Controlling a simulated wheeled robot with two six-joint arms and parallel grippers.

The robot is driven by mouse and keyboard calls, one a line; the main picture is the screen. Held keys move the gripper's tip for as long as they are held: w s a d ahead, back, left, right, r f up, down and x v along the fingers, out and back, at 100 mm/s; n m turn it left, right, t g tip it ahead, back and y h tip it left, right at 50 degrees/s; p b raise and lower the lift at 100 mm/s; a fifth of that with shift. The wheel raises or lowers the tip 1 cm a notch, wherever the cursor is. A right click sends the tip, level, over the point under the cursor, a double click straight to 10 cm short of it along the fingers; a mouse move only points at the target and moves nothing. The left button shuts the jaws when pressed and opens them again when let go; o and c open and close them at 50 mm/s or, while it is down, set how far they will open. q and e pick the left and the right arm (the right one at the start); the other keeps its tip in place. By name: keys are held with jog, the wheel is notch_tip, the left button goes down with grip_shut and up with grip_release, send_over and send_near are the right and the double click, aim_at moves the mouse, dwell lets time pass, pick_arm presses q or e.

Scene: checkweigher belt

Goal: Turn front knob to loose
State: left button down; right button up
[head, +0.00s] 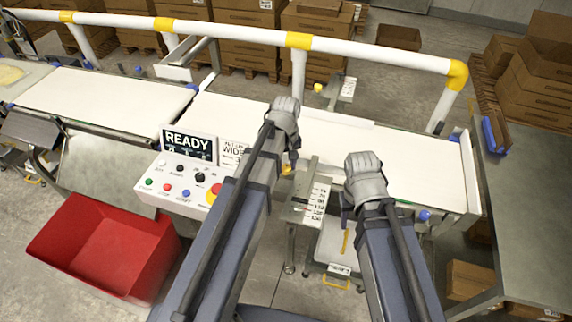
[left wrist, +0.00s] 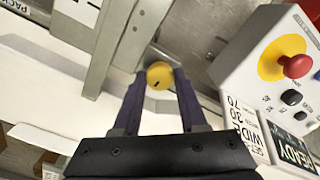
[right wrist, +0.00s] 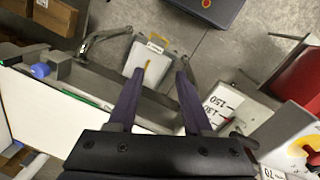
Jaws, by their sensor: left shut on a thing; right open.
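The yellow front knob (left wrist: 160,74) sits at the metal rail on the belt's near side. In the left wrist view it is between the fingertips of my left gripper (left wrist: 160,82), which is shut on it. In the head view the knob (head: 287,169) shows only as a small yellow patch below my left gripper (head: 291,161); my arm hides much around it. A dark mark shows on the knob's face; I cannot read its setting. My right gripper (head: 346,218) is open and empty near the belt's front edge, right of the scale plate (head: 312,205).
The control box (head: 180,185) with a red button and READY display (head: 189,146) stands close left of my left arm. A second yellow knob (head: 318,88) is across the belt. A red bin (head: 100,250) stands at left.

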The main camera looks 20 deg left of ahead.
aim_at(286, 167)
pick_arm(q)
jog(key=n, duration=0.4)
jog(key=shift+n, duration=1.8)
jog(key=shift+c, duration=2.2)
grip_release()
notch_tip(286, 167, up, 8)
jog(key=p, duration=0.8)
